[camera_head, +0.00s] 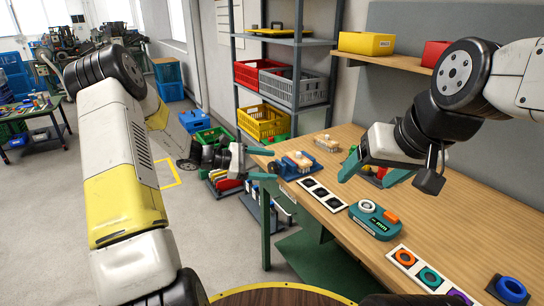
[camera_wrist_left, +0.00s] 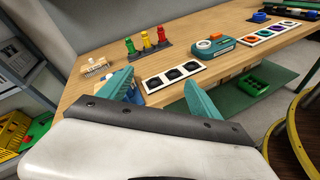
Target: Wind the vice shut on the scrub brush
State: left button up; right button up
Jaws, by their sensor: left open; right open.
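The blue vice (camera_head: 284,170) sits at the left end of the wooden workbench. A brownish, pale-topped piece (camera_head: 299,158) rests at its jaws; I cannot tell whether it is clamped. A brush with pale bristles (camera_head: 326,142) lies on the bench behind the vice; it also shows in the left wrist view (camera_wrist_left: 97,67). My left gripper (camera_head: 263,164) is open and empty, its fingertips just left of the vice. In the left wrist view the vice (camera_wrist_left: 135,96) is partly hidden by a finger. My right gripper (camera_head: 366,181) is open above the bench, right of the vice.
A black-and-white strip (camera_head: 322,194), a teal device with a dial (camera_head: 375,220) and a strip of coloured rings (camera_head: 430,277) lie along the front edge. Coloured pegs (camera_wrist_left: 146,43) stand at the back. A shelf rack (camera_head: 293,75) with crates stands behind.

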pick_arm(q)
jog(key=s+d+r+m+g+y, duration=0.1)
jog(key=s+r+m+g+y, duration=0.2)
jog(key=s, duration=1)
jog(key=shift+s+d+r+m+y, duration=0.3)
jog(key=shift+r+m+y, duration=0.9)
jog(key=shift+r+m, duration=1.85)
jog(key=shift+w+r+n, duration=0.1)
jog(key=shift+r+n, duration=0.15)
jog(key=shift+n, duration=0.1)
jog(key=n+t+h, duration=0.6)
jog(key=n+t, duration=0.3)
jog(key=n, duration=1)
send_near(271, 170)
jog(key=d, duration=0.1)
jog(key=shift+n, duration=0.3)
jog(key=shift+w+a+x, duration=0.1)
jog(key=shift+w+x, duration=0.05)
jog(key=shift+x, duration=1.95)
jog(key=shift+w+a+x, duration=0.1)
jog(key=shift+w+x, duration=0.05)
jog(key=shift+x, duration=1.9)
jog(key=shift+f, duration=0.1)
jog(key=c, duration=1.4)
jog(key=shift+o, duration=0.2)
jog(key=shift+m, duration=1)
